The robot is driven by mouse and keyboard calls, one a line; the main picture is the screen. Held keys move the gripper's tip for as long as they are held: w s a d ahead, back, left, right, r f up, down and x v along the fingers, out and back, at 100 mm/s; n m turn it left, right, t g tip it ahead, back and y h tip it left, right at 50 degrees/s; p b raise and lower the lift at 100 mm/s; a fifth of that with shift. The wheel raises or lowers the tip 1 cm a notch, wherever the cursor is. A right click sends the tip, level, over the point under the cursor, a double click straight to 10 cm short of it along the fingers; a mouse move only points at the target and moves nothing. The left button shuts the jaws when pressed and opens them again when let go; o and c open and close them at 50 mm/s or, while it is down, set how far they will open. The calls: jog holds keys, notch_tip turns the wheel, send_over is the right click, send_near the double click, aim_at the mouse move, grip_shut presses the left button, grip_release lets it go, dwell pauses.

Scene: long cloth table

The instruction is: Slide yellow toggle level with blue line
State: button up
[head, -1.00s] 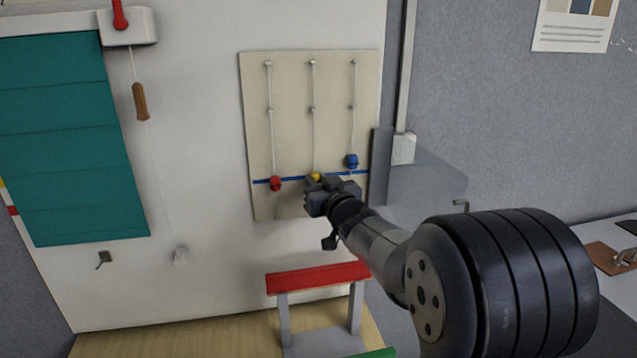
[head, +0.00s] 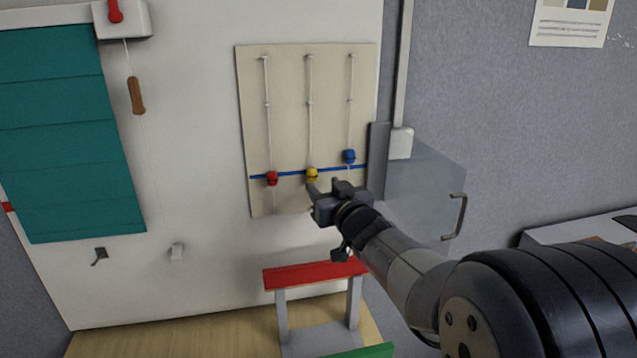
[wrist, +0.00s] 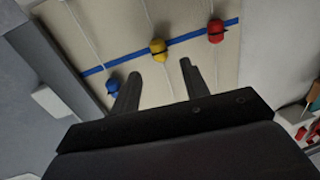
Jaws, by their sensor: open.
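The yellow toggle (head: 312,174) sits on the middle cord of a beige board, on the blue line (head: 291,174). In the wrist view the yellow toggle (wrist: 158,47) overlaps the blue line (wrist: 185,38), with its lower part just below it. My gripper (head: 324,191) is open and empty, just below and in front of the yellow toggle. In the wrist view its two fingers (wrist: 160,80) point toward the board, apart, with the toggle beyond the gap between them and not touched.
The red toggle (head: 272,178) is on the left cord at the line. The blue toggle (head: 349,156) is on the right cord, a little above the line. A clear panel with a handle (head: 456,216) stands to the right. A red-topped stand (head: 315,275) is below.

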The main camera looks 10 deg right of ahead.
aim_at(314, 171)
jog(key=shift+s+d, duration=0.2)
jog(key=shift+s, duration=1.1)
jog(key=shift+s+d, duration=0.2)
jog(key=shift+s, duration=1.05)
jog(key=w, duration=0.3)
jog(key=w+a+p, duration=0.1)
jog(key=w, duration=0.7)
jog(key=shift+a+r+p, duration=0.35)
jog(key=shift+r+p, duration=0.05)
jog(key=shift+s+r, duration=0.2)
jog(key=shift+r, duration=0.05)
jog(key=shift+f, duration=0.1)
